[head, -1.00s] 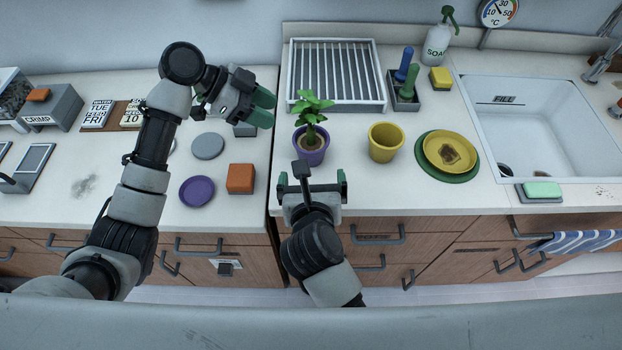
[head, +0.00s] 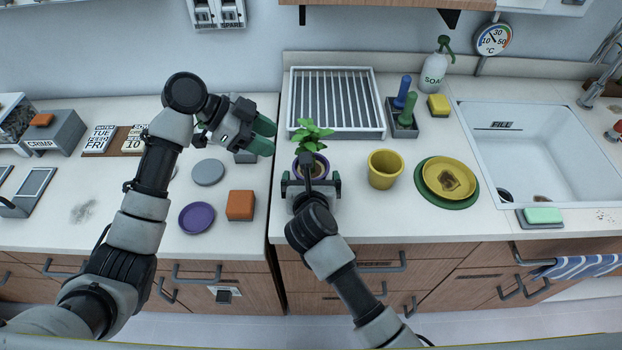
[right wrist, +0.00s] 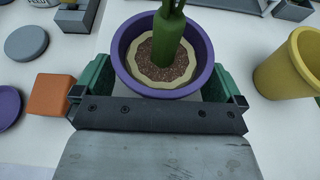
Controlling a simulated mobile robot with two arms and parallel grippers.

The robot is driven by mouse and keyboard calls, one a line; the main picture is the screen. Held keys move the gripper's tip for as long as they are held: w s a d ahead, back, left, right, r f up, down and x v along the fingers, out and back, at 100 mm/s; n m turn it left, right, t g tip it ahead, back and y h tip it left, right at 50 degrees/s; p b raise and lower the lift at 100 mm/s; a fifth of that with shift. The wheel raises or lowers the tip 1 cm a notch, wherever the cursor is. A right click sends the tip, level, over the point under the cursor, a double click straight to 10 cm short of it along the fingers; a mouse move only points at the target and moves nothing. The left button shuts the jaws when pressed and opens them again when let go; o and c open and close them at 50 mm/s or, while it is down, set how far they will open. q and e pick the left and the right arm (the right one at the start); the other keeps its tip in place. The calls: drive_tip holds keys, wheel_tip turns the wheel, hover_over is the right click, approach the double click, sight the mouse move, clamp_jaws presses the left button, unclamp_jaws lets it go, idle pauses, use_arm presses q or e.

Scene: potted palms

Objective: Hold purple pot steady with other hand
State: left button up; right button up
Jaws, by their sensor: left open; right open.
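The purple pot (head: 322,168) holds soil and a green palm (head: 311,135), and stands upright on the counter. In the head view my right gripper partly hides it. In the right wrist view the purple pot (right wrist: 211,62) sits between the green fingers of my right gripper (right wrist: 165,90), which is open around its near side. I cannot tell whether the fingers touch it. My left gripper (head: 262,135) is open and empty, above the counter to the left of the plant.
A yellow pot (head: 384,170) stands close on the right. A drying rack (head: 336,132) lies behind. An orange block (head: 240,206) and a purple saucer (head: 196,217) lie to the left. The sink (head: 530,130) is far right.

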drive_tip(key=c, duration=1)
